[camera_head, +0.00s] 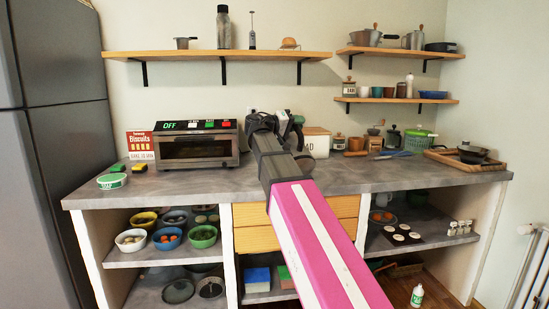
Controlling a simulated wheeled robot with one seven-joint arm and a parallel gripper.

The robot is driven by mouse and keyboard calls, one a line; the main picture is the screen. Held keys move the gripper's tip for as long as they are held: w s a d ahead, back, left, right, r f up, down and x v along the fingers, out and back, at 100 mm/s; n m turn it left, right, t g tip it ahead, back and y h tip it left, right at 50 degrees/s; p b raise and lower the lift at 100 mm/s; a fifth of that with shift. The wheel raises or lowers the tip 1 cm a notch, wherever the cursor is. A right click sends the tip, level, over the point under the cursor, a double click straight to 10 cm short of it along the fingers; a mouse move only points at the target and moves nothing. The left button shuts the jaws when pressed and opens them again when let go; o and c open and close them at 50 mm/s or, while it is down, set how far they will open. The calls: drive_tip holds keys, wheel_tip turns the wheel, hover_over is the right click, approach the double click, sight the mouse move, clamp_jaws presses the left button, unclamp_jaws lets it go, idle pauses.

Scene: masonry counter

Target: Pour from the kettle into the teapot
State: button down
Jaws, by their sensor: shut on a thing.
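My arm reaches over the counter's middle, and my gripper (279,122) is at its far end, above the back of the counter. It is shut on a dark, partly green thing (298,121), which seems to be the kettle. My arm and gripper hide most of it, so I cannot tell its tilt or whether it touches the counter. I cannot make out the teapot for sure. A grey pot with a spout or handle (413,40) stands on the upper right shelf, far from my gripper.
A toaster oven (196,150) stands left of my gripper, with a biscuit box (140,146) beside it. A white bread bin (317,144) is close on the right. A grinder, French press, green basket (420,141) and wooden tray (466,160) stand further right.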

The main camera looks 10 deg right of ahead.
drive_tip(key=shift+w+a+r+n+p, duration=0.2)
drive_tip(key=shift+w+r+n+p, duration=0.2)
drive_tip(key=shift+w+n, duration=0.25)
idle(1.4)
drive_tip(key=shift+w+r+p, duration=0.15)
drive_tip(key=shift+w+p, duration=0.05)
drive_tip(key=shift+p, duration=0.85)
idle(4.9)
